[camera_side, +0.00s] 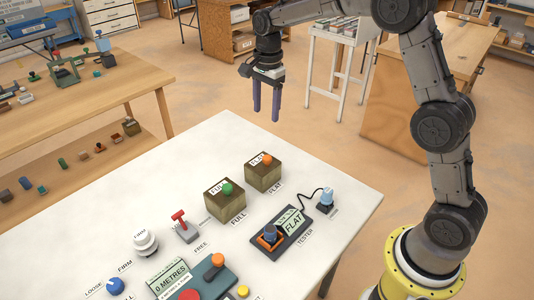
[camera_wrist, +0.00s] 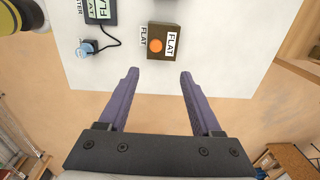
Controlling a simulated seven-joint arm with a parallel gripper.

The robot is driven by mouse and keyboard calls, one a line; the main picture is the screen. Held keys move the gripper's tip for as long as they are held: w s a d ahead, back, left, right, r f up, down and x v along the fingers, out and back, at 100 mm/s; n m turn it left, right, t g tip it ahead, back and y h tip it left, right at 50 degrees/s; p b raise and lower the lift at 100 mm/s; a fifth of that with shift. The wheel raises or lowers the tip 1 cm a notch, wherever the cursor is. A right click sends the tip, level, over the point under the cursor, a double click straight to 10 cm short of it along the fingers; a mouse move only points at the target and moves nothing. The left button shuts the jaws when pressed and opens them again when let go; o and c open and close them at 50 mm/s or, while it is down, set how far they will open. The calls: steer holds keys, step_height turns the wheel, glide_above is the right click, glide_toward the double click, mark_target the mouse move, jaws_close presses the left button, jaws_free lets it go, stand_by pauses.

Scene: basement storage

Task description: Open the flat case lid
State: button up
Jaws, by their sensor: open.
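The flat case (camera_side: 263,176) is a brown box with an orange knob (camera_side: 267,160) on top and a FLAT label, at the table's far side. Its top looks closed. In the wrist view the case (camera_wrist: 164,53) and its orange knob (camera_wrist: 155,45) lie just beyond my fingertips. My gripper (camera_side: 265,116) is open and empty, pointing down in the air past the table's far edge, apart from the case.
A similar box with a green knob (camera_side: 227,189), labelled FULL, stands left of the flat case. A tester (camera_side: 266,250) with a cable and a blue-topped plug (camera_side: 327,197) is nearer the front right. A red lever (camera_side: 183,225) and other controls fill the left.

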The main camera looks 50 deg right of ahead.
mark_target(267, 157)
steer(key=shift+g, duration=0.3)
step_height(267, 157, down, 16)
steer(key=shift+d+f, duration=0.1)
stand_by(0.3)
jaws_close()
stand_by(1.3)
